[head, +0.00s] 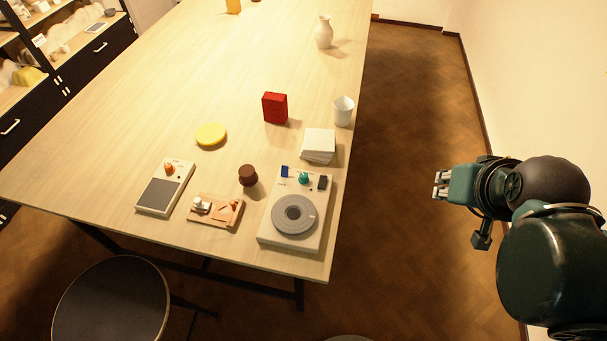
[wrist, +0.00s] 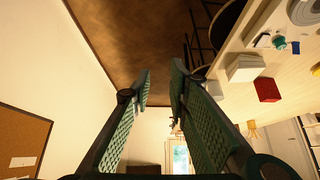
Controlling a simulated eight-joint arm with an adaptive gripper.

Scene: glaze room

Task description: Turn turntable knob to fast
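The turntable (head: 272,228) is a white box with a grey round platter, near the table's front right corner. A green knob (head: 303,178) sits at its back edge, between a blue piece (head: 285,171) and a dark block (head: 322,182). The speed marks are too small to read. In the wrist view the green knob (wrist: 279,42) shows at the upper right. My gripper (head: 440,185) is off the table's right side, well apart from the turntable. In the wrist view its two fingers (wrist: 161,82) stand apart with nothing between them.
A stack of white tiles (head: 318,144) stands just behind the turntable. A white cup (head: 343,111), a red box (head: 275,108) and a brown knob-shaped piece (head: 248,175) are nearby. A wooden board (head: 216,211) and a grey-pad device (head: 165,190) lie left. Open floor separates table and wall.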

